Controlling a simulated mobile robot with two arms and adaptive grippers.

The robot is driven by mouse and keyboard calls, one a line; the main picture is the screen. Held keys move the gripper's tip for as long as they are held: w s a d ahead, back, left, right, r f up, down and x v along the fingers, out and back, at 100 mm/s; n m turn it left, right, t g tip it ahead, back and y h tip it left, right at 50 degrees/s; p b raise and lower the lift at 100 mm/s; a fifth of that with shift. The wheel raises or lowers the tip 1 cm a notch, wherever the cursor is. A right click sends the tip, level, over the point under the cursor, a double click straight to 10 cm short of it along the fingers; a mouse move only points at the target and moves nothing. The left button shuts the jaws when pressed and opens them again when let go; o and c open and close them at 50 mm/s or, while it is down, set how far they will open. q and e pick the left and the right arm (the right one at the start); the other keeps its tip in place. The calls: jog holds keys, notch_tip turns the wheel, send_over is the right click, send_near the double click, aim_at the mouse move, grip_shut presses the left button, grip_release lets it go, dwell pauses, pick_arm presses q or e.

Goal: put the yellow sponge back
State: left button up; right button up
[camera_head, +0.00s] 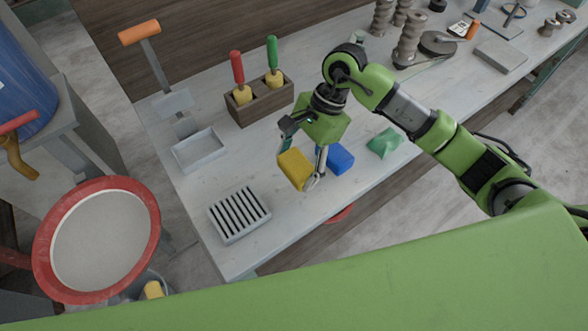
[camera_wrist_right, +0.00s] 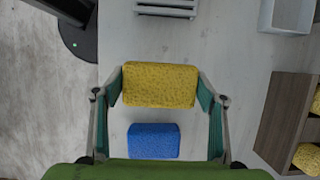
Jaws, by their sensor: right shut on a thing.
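The yellow sponge (camera_head: 294,170) is a rounded block. My right gripper (camera_head: 298,167) is shut on it and holds it over the front part of the table. In the right wrist view the sponge (camera_wrist_right: 160,84) sits between the two fingers, gripped at its short ends. A blue sponge (camera_head: 341,159) lies on the table just right of the gripper; it also shows in the right wrist view (camera_wrist_right: 153,141). A grey slotted rack (camera_head: 239,214) stands empty to the left, near the table's front edge. My left gripper is not in view.
A grey tray (camera_head: 199,150) and a wooden two-compartment box (camera_head: 259,105) with red- and green-handled, yellow-ended tools stand behind the rack. A green piece (camera_head: 384,143) lies right of the blue sponge. A red-rimmed bucket (camera_head: 150,215) stands off the table at left.

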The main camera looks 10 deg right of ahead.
aim_at(294, 174)
jog(key=p+x, duration=0.2)
jog(key=x, duration=0.1)
jog(key=shift+w+d+f, duration=0.1)
jog(key=shift+w+f, duration=0.05)
jog(key=shift+w, duration=0.1)
jog(key=shift+f, duration=0.3)
jog(key=shift+d+f, duration=0.1)
jog(key=shift+f, duration=0.15)
jog(key=o, duration=1.1)
jog(key=shift+c, duration=0.2)
